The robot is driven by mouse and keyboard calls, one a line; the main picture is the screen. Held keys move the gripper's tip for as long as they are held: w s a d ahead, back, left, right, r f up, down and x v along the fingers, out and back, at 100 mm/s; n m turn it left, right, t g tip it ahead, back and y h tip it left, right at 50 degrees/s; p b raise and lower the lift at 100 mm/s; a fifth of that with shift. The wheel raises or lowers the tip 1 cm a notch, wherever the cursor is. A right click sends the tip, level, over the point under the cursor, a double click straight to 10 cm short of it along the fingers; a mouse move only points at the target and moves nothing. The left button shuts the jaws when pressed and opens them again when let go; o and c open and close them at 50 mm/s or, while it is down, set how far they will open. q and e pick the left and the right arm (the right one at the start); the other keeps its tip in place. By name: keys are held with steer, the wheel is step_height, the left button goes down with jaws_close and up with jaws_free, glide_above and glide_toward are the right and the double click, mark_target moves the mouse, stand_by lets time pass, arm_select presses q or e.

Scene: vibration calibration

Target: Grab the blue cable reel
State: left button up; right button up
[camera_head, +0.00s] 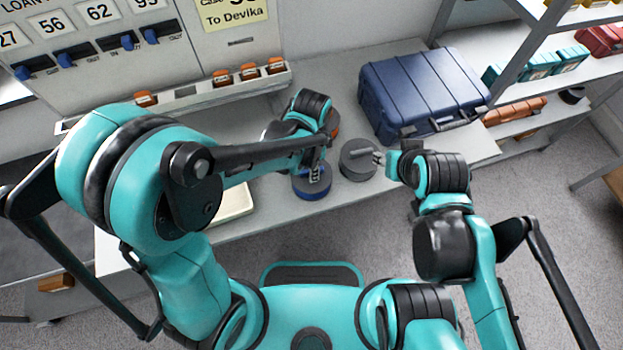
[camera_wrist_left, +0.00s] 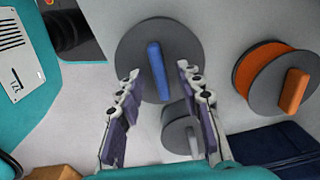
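The blue cable reel (camera_head: 312,190) sits on the bench near its front edge in the head view. In the left wrist view it shows as a grey disc with an upright blue handle (camera_wrist_left: 158,72). My left gripper (camera_head: 315,174) is directly over this reel. In the left wrist view its fingers (camera_wrist_left: 158,78) are spread on either side of the blue handle, with a gap to it on both sides. My right gripper (camera_head: 378,158) is beside the grey reel (camera_head: 355,163); whether its fingers are open is too small to tell.
An orange reel (camera_wrist_left: 262,78) stands close by, largely hidden by my left arm in the head view. A dark blue case (camera_head: 415,90) stands behind on the bench. A pale tray (camera_head: 236,205) lies left of the blue reel. Shelves (camera_head: 535,60) stand at right.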

arm_select(q)
steer(key=shift+f, duration=0.35)
jaws_close()
steer(key=shift+r, duration=0.15)
